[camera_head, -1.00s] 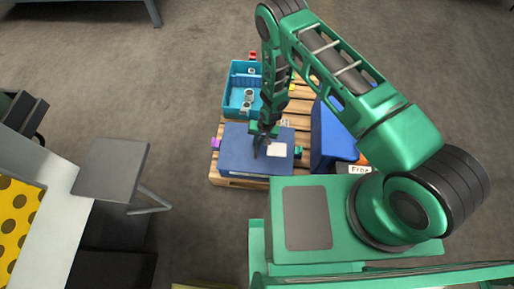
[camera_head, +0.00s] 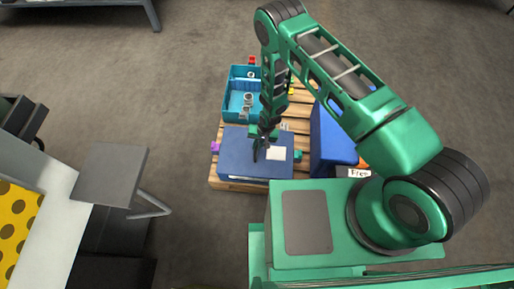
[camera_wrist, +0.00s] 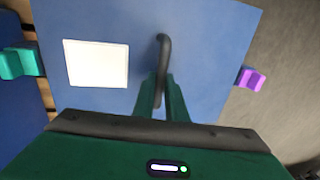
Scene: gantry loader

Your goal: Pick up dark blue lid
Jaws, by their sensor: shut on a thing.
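The dark blue lid (camera_head: 237,160) is a flat slab with a white label (camera_head: 276,153) at the near end of the wooden pallet. In the wrist view the lid (camera_wrist: 105,22) fills most of the picture, with the label (camera_wrist: 96,63) left of a dark bent handle (camera_wrist: 163,48). My gripper (camera_head: 262,150) is over the middle of the lid. In the wrist view my gripper (camera_wrist: 162,100) has its green fingers shut on the handle. What lies under the lid is hidden.
A teal crate (camera_head: 227,98) with several parts stands behind the lid. A blue box (camera_head: 330,140) is to its right. A purple block (camera_head: 214,147) and a teal block (camera_wrist: 18,62) flank the lid. A grey panel (camera_head: 110,172) stands to the left.

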